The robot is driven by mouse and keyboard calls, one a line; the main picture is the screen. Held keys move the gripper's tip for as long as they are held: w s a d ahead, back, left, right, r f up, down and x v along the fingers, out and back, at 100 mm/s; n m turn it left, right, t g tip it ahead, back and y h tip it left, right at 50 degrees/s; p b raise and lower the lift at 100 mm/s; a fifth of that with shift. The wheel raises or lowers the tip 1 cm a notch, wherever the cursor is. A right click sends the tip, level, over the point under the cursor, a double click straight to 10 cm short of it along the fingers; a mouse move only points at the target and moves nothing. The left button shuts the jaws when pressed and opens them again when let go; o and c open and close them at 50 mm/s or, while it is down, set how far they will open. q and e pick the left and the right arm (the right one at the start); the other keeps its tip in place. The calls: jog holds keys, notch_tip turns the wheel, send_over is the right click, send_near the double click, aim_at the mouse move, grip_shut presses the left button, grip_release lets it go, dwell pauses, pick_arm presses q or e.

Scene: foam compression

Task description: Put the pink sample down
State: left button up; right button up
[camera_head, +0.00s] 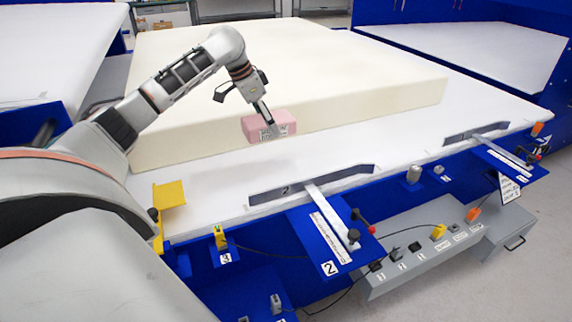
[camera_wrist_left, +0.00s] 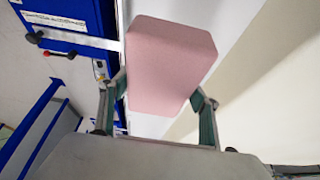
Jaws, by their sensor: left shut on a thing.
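In the left wrist view the pink sample (camera_wrist_left: 170,62) sits between the two fingers of my left gripper (camera_wrist_left: 160,98). Whether its underside touches the white table top (camera_head: 400,137) is hard to tell. My right gripper is in neither view.
A yellow bracket (camera_head: 170,196) is at the front left. A grey control box (camera_head: 430,258) is at the front. White table top is bare right of the sample.

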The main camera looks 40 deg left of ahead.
pick_arm(q)
notch_tip(320, 180, down, 13)
jog(key=b, duration=0.3)
jog(key=shift+r, duration=0.2)
jog(key=shift+f+b, duration=0.3)
jog(key=shift+f, duration=0.35)
notch_tip(320, 180, down, 4)
jog(key=shift+f+b, duration=0.1)
jog(key=shift+b, duration=0.45)
jog(key=shift+r, duration=0.2)
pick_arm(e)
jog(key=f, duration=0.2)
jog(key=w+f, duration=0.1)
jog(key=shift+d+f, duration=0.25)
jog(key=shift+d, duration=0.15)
pick_arm(q)
jog(key=shift+f, duration=0.1)
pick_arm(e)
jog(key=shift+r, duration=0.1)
pick_arm(q)
jog(key=o, duration=0.8)
